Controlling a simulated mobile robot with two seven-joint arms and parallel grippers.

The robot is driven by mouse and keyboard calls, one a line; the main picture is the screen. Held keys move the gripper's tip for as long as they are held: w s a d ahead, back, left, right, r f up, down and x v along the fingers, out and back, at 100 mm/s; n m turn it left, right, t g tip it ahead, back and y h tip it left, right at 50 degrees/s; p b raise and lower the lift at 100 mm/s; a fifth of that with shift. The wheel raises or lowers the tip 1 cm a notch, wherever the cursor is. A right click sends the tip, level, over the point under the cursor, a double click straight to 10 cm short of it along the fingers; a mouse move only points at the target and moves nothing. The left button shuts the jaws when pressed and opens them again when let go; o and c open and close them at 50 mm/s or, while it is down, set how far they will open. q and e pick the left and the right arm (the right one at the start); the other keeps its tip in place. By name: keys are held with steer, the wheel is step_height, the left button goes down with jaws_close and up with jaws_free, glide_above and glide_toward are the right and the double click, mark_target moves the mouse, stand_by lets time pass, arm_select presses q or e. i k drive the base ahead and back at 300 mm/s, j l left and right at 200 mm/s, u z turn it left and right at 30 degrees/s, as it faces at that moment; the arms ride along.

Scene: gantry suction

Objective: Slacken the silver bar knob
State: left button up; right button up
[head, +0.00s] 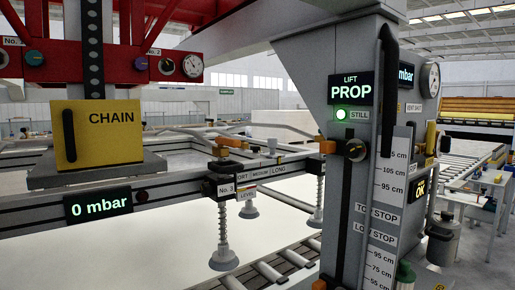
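No part that I can clearly tell as the silver bar knob stands out. A small grey knob-like piece (272,145) sits on top of the grey bar (180,195), between two orange clamps (231,143), but it is too small to tell its shape. A black knob with a yellow pointer (355,150) sits on the grey column. Neither of my grippers is in view.
A yellow CHAIN box (97,135) stands on the left over a "0 mbar" display (98,206). The grey column (345,225) with the LIFT PROP display (350,91) and centimetre scale rises at right. A white sheet (130,255) lies below, beside rollers (275,272).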

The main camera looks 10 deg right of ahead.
mark_target(255, 148)
steer(key=z, duration=1.05)
steer(key=i+j+z, duration=0.35)
steer(key=i+j, duration=0.1)
steer(key=i, duration=0.05)
